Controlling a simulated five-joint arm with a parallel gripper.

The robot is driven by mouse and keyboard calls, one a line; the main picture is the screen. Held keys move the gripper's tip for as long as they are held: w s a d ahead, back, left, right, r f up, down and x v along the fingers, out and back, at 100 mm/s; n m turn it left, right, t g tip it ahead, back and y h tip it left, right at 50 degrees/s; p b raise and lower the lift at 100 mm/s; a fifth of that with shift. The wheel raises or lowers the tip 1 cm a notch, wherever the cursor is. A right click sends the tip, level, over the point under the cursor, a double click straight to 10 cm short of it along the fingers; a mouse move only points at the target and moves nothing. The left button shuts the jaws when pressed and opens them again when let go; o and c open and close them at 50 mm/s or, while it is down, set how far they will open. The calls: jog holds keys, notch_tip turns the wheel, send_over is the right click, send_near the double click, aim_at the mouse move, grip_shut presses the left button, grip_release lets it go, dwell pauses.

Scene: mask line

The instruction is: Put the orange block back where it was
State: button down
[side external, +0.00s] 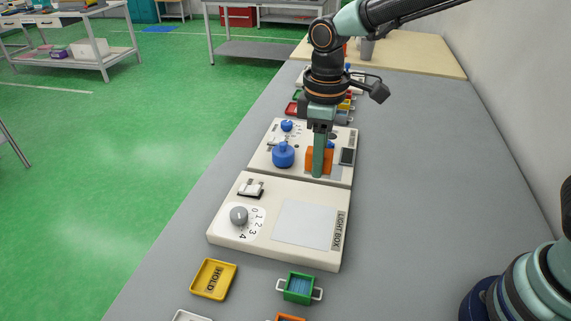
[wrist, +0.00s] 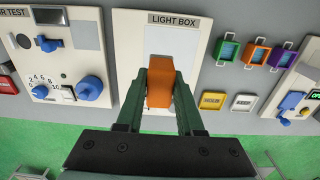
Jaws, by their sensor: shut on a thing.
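My gripper (side external: 319,170) is shut on the orange block (side external: 311,161) and holds it raised, with one finger hiding the block's middle in the side view. In the wrist view the orange block (wrist: 160,82) sits between both green fingers, over the cream light box (wrist: 128,35) and its pale panel. The light box (side external: 225,222) in the side view has a grey dial, a switch and a pale square panel with nothing on it. Where the block's underside is relative to the panel is hard to tell.
A cream test panel (side external: 262,160) with a blue knob (side external: 283,154) stands behind the light box. A yellow HOLD tray (side external: 214,279) and a green tray (side external: 299,287) lie in front. The wrist view shows orange (wrist: 257,54) and purple (wrist: 283,56) trays and a white KEEP tray (wrist: 244,103).

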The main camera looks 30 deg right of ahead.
notch_tip(320, 180, up, 7)
send_over(314, 192)
notch_tip(314, 192, down, 19)
jog(key=shift+f, duration=0.15)
jog(key=shift+f, duration=0.15)
dwell(0.3)
jog(key=c, duration=0.5)
grip_release()
jog(key=shift+c, duration=0.2)
